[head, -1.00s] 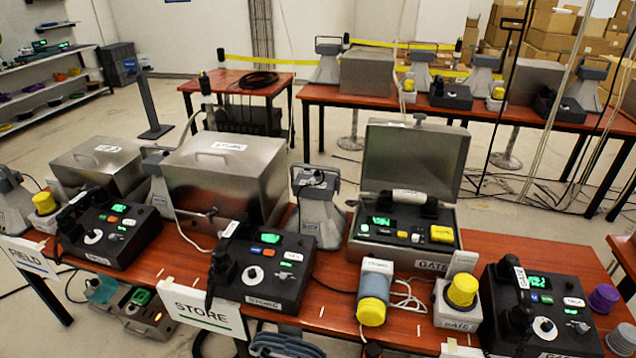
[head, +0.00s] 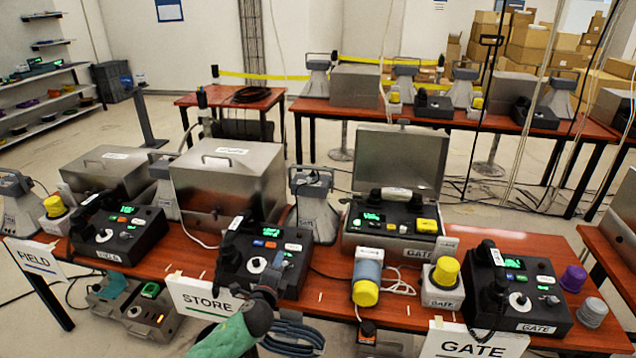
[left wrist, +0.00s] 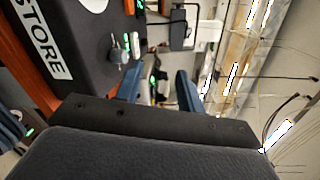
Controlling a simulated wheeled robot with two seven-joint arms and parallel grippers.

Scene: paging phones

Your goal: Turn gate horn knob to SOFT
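The black gate phone (head: 515,295), labelled GATE, stands at the right end of the front table with a white round knob (head: 519,302) on its face. An open metal case (head: 405,240), also labelled GATE, stands behind it with a phone inside. Knob lettering is too small to read, so I cannot tell which setting is the horn's. My left gripper (head: 266,292) is low in front of the store phone (head: 262,262), well left of the gate phone. In the left wrist view its blue fingers (left wrist: 160,88) are apart and empty; the store panel (left wrist: 75,40) lies beside them. My right gripper is not in view.
A GATE sign (head: 474,342) hangs at the table's front edge.

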